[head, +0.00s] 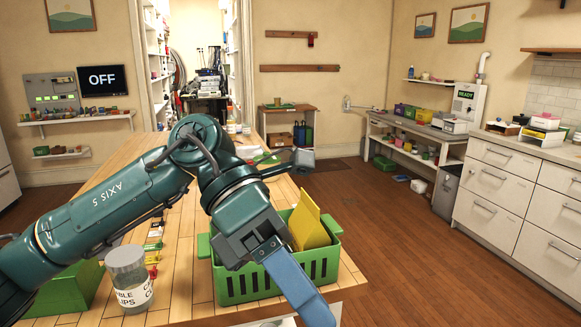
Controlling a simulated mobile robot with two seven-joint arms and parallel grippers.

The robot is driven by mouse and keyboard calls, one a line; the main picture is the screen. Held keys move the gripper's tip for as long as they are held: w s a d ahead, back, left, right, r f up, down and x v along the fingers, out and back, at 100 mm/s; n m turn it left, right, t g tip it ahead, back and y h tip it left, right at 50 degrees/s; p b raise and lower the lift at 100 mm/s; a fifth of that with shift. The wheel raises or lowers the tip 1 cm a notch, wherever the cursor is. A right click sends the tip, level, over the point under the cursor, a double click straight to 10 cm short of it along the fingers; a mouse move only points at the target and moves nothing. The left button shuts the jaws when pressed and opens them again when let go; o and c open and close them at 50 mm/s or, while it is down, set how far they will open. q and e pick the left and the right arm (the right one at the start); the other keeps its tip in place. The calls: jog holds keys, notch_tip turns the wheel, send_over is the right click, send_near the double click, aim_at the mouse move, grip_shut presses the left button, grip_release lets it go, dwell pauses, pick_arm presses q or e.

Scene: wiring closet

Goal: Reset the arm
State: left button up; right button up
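My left arm (110,200), teal and marked "AXIS 5", comes in from the left over the wooden table. It bends at a raised joint and slopes down to the right. My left gripper (255,250), at its end, is in front of the near side of a green slotted basket (262,285). A long blue piece (290,280) extends from the gripper down to the lower right. I cannot tell whether it is a finger or a held thing, nor whether the gripper is open or shut. My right gripper is not in view.
A yellow piece (309,222) stands in the basket. A lidded jar (128,278) and a green box (68,290) are at the table's near left. A wall screen (102,80) reads "OFF"; a white wall unit (467,103) reads "READY". The floor (370,225) right of the table is clear.

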pick_arm(q)
jog(key=w+d+r+n+h+p, duration=0.1)
jog(key=w+d+r+n+h, duration=0.2)
jog(key=n+h, duration=0.95)
jog(key=w+a+f+n+t+y, duration=0.1)
jog(key=w+a+f+n+t, duration=0.2)
jog(key=n+t, duration=0.5)
jog(key=w+a+f+n+t+y+p, duration=0.1)
jog(key=w+f+n+t, duration=0.2)
jog(key=f+n+t, duration=0.35)
jog(key=w+a+f+n+t+y, duration=0.1)
jog(key=w+a+f+n+t, duration=0.25)
jog(key=n+t, duration=0.55)
jog(key=s+a+f+n+y, duration=0.1)
jog(key=a+f+n+y, duration=0.15)
jog(key=f, duration=0.25)
jog(key=s+a+f+n+y+p, duration=0.1)
jog(key=a+f+n+y, duration=0.1)
jog(key=f+n+y, duration=0.3)
jog(key=s+a+f+n+y, duration=0.1)
jog(key=a+f+n+y, duration=0.15)
jog(key=f, duration=0.35)
jog(key=s+a+f+n+g+y, duration=0.3)
jog(key=s+a+f+g+y, duration=0.1)
jog(key=s+f, duration=0.7)
notch_tip(320, 180, down, 2)
jog(key=shift+s+a+f+g+p, duration=0.2)
jog(key=shift+f+g+p, duration=0.1)
jog(key=shift+g, duration=0.45)
jog(key=shift+w, duration=0.15)
